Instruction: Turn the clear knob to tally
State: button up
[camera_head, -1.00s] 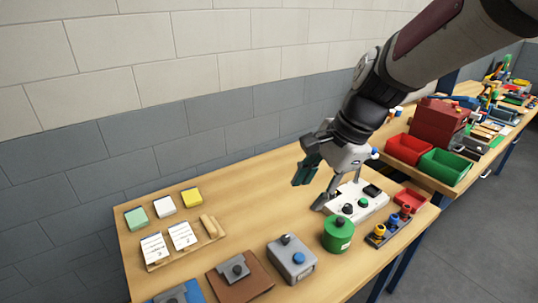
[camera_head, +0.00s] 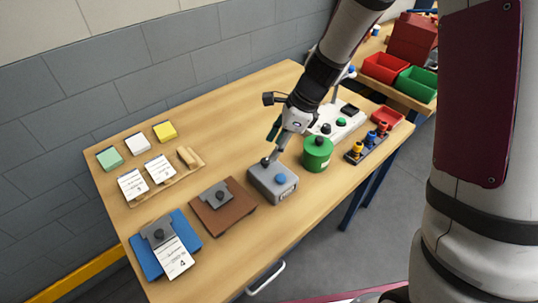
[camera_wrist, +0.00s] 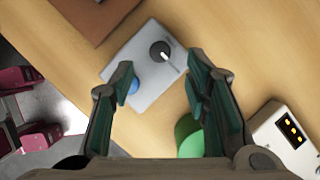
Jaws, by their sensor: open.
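A grey box (camera_head: 272,184) stands near the front of the bench, with a dark knob (camera_head: 266,161) and a blue button (camera_head: 281,178) on top. In the wrist view the knob (camera_wrist: 161,50) carries a white pointer line, directed down and slightly right. No label saying clear or tally is readable. My gripper (camera_head: 277,134) is above and behind the box, apart from it. In the wrist view its open, empty fingers (camera_wrist: 158,72) frame the box; the knob shows beyond the tips, and the left finger partly covers the blue button (camera_wrist: 133,86).
A green canister (camera_head: 317,152) stands close to the box's right. A white device (camera_head: 340,121) with knobs and a lit display (camera_wrist: 292,127) is behind it. A brown board (camera_head: 223,209) lies to the left. The bench's middle back is clear.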

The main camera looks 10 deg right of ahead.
aim_at(266, 160)
jog(key=shift+x, duration=2.7)
grip_shut()
